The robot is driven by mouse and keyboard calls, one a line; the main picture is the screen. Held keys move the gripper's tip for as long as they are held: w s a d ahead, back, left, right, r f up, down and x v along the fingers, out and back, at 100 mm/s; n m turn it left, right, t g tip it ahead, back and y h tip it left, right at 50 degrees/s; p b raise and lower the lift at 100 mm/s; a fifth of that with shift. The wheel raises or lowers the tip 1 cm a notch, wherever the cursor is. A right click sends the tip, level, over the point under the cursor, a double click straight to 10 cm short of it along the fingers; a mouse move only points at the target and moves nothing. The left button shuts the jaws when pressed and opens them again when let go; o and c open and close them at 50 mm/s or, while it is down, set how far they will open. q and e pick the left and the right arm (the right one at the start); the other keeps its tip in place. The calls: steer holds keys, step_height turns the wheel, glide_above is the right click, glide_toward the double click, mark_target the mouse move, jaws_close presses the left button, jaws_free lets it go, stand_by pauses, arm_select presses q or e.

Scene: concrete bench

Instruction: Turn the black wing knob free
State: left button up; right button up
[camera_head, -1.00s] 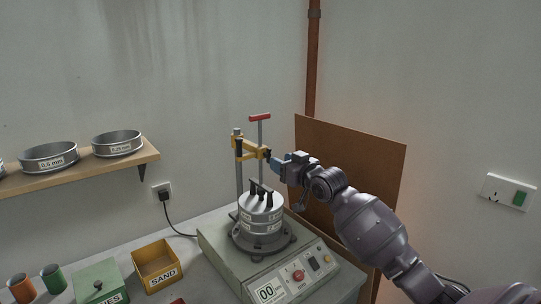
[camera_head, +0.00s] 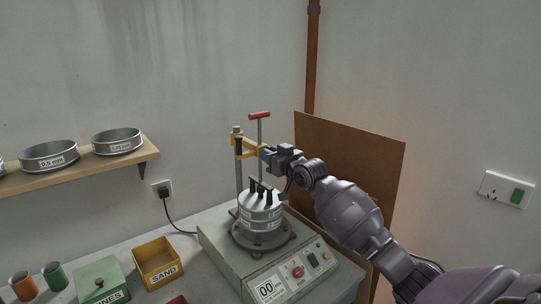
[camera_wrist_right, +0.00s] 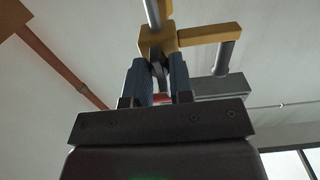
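The black wing knob (camera_wrist_right: 158,77) is on the yellow clamp bracket (camera_head: 247,147), which sits on a post behind the sieve stack (camera_head: 260,210). In the head view my right gripper (camera_head: 264,152) is at the bracket's right end and hides the knob. In the right wrist view its two blue-padded fingers (camera_wrist_right: 157,75) stand apart on either side of a dark part below the yellow block (camera_wrist_right: 158,42). A gap shows between the fingers, and I cannot tell whether either pad touches the knob. My left gripper is out of view.
The grey shaker base (camera_head: 225,262) carries the stack and a control panel. A red-topped rod (camera_head: 259,116) rises close to my right gripper. A brown board (camera_head: 365,165) leans behind the arm. The yellow SAND box (camera_head: 157,262) and green box (camera_head: 102,282) stand at left.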

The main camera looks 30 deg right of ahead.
jaws_close()
steer(key=shift+n, duration=0.3)
steer(key=shift+a+f+n, duration=0.1)
steer(key=shift+f+n, duration=0.05)
steer(key=shift+n, duration=8.55)
steer(key=o, duration=0.6)
jaws_free()
